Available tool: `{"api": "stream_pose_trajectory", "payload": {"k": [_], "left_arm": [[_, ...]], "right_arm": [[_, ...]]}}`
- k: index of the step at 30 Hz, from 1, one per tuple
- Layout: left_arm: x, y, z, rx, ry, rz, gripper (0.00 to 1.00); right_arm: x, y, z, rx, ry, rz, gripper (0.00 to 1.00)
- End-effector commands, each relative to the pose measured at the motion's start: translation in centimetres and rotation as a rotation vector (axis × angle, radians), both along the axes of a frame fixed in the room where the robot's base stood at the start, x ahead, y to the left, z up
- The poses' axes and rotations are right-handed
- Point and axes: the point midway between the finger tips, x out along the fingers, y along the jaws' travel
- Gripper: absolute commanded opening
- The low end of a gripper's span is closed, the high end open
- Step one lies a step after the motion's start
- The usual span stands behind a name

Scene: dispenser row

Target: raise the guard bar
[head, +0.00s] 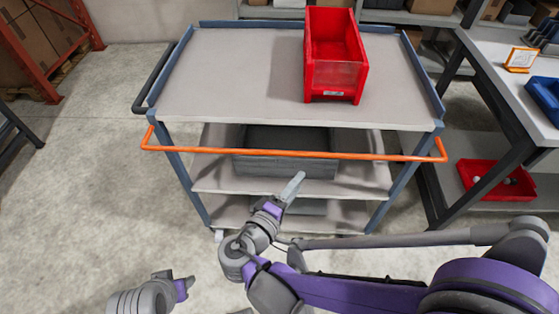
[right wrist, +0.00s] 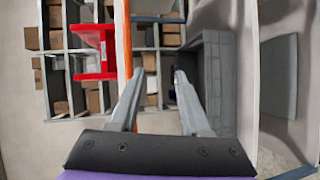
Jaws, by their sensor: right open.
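The guard bar (head: 300,154) is a thin orange rail across the front of a grey and blue cart. It sits below the top deck, with an upturned end at each side. My right gripper (head: 293,186) is in front of the cart, a little below the bar's middle. In the right wrist view its fingers (right wrist: 160,76) are apart with nothing held between them. There the bar (right wrist: 124,45) runs upright beside the left finger, which partly covers it. My left gripper (head: 187,284) is low at the bottom edge, away from the cart; its finger gap is unclear.
A red bin (head: 335,60) stands on the cart's top deck (head: 230,80). A grey bin (head: 260,165) sits on the shelf behind the bar. A workbench (head: 500,75) and a red tray (head: 497,180) are at the right. Open floor (head: 90,190) lies at the left.

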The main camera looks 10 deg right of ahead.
Motion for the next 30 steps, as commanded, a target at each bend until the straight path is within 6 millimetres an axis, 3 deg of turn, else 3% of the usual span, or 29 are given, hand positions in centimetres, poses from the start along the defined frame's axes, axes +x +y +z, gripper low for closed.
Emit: {"api": "stream_pose_trajectory", "payload": {"k": [1, 4, 7, 10, 14, 24, 30], "left_arm": [[0.1, 0.0, -1.5, 0.0, 0.005, 0.0, 0.5], [0.2, 0.0, -2.7, 0.0, 0.009, 0.0, 0.5], [0.3, 0.0, -3.2, 0.0, 0.011, 0.0, 0.5], [0.3, 0.0, -3.4, 0.0, 0.012, 0.0, 0.5], [0.3, 0.0, -3.3, 0.0, 0.012, 0.0, 0.5], [0.3, 0.0, -3.6, 0.0, 0.013, 0.0, 0.5], [0.3, 0.0, -3.8, 0.0, 0.013, 0.0, 0.5]], "right_arm": [[0.4, 2.2, -0.6, -0.057, -0.059, 0.033, 0.47], [0.4, 5.3, 0.3, -0.151, -0.178, 0.072, 0.47], [0.0, 7.2, 1.0, -0.203, -0.257, 0.094, 0.47], [0.0, 7.9, 1.5, -0.226, -0.294, 0.104, 0.47], [0.8, 7.1, 1.9, -0.231, -0.3, 0.101, 0.47], [5.7, 3.1, 3.0, -0.232, -0.296, 0.099, 0.47], [7.5, 1.7, 3.4, -0.23, -0.297, 0.101, 0.47]]}}
